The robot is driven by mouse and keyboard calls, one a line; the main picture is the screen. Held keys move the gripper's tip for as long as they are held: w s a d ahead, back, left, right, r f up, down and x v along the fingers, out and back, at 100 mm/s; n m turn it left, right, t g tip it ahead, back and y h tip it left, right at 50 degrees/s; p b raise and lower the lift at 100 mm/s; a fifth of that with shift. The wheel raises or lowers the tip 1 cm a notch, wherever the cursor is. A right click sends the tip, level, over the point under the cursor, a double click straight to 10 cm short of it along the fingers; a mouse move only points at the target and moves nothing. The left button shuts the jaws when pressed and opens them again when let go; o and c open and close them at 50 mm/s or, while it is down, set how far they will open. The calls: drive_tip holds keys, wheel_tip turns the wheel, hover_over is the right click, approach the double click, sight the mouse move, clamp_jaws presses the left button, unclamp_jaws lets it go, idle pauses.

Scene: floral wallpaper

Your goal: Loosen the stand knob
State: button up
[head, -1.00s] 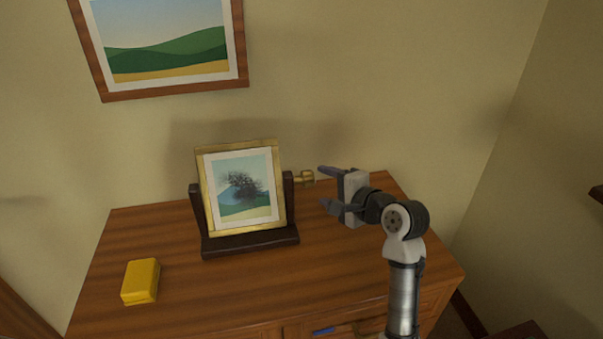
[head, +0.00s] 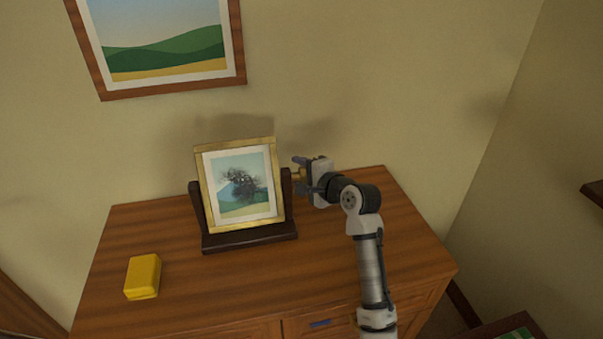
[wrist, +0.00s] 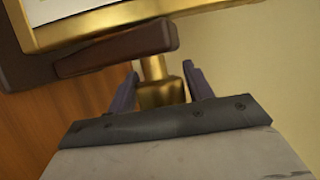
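The stand knob (head: 298,175) is brass and sticks out from the right post of the dark wooden stand (head: 250,237). The stand holds a gold-framed tree picture (head: 240,184), tilted back. My gripper (head: 302,174) is at the knob from the right, one finger on each side of it. In the wrist view the knob (wrist: 160,92) sits between the two dark fingers of my gripper (wrist: 162,88). The fingers are apart, with a narrow gap beside the knob; I see no clear grip on it.
A yellow box (head: 142,276) lies at the front left of the wooden dresser (head: 345,275). A landscape picture (head: 165,50) hangs on the wall behind. The dresser top to the right of the stand is clear apart from my arm.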

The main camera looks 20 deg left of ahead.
drive_tip(key=c, duration=0.7)
drive_tip(key=shift+o, duration=0.2)
drive_tip(key=t+y+b, duration=0.1)
drive_tip(key=b, duration=0.2)
drive_tip(key=shift+a+f+n+b, duration=0.1)
drive_tip(key=shift+f+n+b, duration=0.2)
drive_tip(key=shift+f, duration=0.05)
drive_tip(key=y+b, duration=0.1)
drive_tip(key=t+b, duration=0.1)
drive_tip(key=b, duration=0.1)
drive_tip(key=shift+r+n+y, duration=0.3)
drive_tip(key=shift+n+y, duration=0.1)
drive_tip(key=shift+r+t+y+b, duration=0.3)
drive_tip(key=shift+r+b, duration=0.05)
drive_tip(key=shift+b, duration=0.25)
drive_tip(key=o, duration=1)
drive_tip(key=b+v, duration=0.3)
drive_tip(key=v, duration=1.1)
